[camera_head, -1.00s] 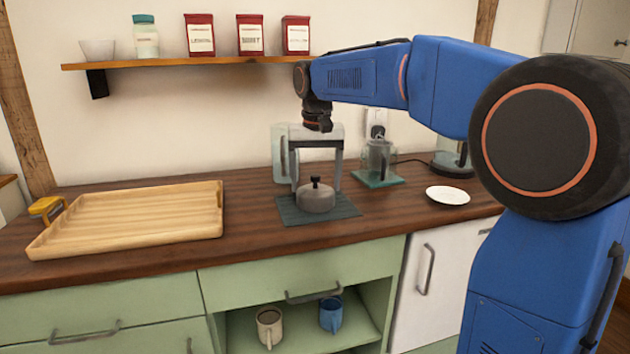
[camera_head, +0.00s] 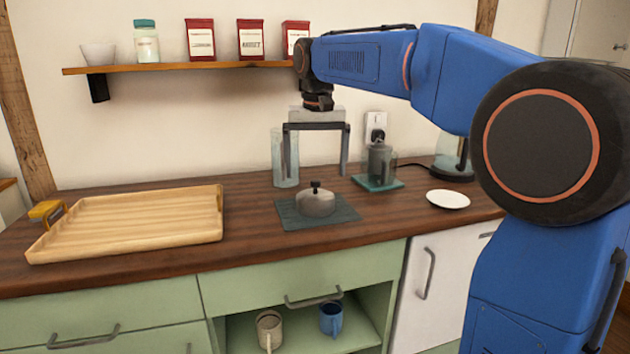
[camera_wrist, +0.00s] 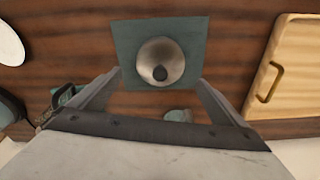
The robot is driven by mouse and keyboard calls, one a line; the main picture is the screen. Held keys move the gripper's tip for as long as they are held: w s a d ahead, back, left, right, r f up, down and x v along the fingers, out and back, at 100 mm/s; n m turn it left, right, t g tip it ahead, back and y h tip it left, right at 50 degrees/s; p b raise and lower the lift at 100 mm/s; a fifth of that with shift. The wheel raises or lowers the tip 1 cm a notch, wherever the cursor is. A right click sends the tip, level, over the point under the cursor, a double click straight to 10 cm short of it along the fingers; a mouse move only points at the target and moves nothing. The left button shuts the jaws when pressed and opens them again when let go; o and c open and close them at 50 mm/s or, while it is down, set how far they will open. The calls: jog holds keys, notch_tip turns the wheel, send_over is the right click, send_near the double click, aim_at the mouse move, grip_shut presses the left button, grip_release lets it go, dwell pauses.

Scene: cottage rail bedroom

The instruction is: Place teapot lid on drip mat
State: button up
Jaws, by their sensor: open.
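The teapot lid (camera_head: 316,204), a grey dome with a black knob, rests on the dark teal drip mat (camera_head: 291,219) on the counter. In the wrist view the lid (camera_wrist: 152,55) sits near the middle of the mat (camera_wrist: 125,38). My gripper (camera_head: 316,177) is open and empty, with its fingers pointing down above and behind the lid. In the wrist view the two fingertips of my gripper (camera_wrist: 158,80) are spread wide and apart from the lid.
A wooden tray (camera_head: 130,228) lies at the left. A tall clear glass vessel (camera_head: 285,160) stands behind the mat. A grey pot (camera_head: 380,162) on a teal base, a white saucer (camera_head: 448,199) and a kettle are at the right. A shelf (camera_head: 200,65) hangs above.

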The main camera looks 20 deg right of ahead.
notch_tip(320, 180, up, 7)
jog(key=shift+s+f, duration=0.15)
jog(key=shift+s, duration=0.25)
jog(key=s+d+f+n+t, duration=0.1)
jog(key=s+d+f, duration=0.2)
jog(key=s+f, duration=1.1)
jog(key=s+d+f+n+t, duration=0.1)
jog(key=s+d+f, duration=0.3)
jog(key=s+f, duration=1.1)
jog(key=s+t, duration=0.1)
jog(key=s, duration=0.3)
jog(key=shift+f, duration=0.3)
jog(key=shift+s, duration=0.1)
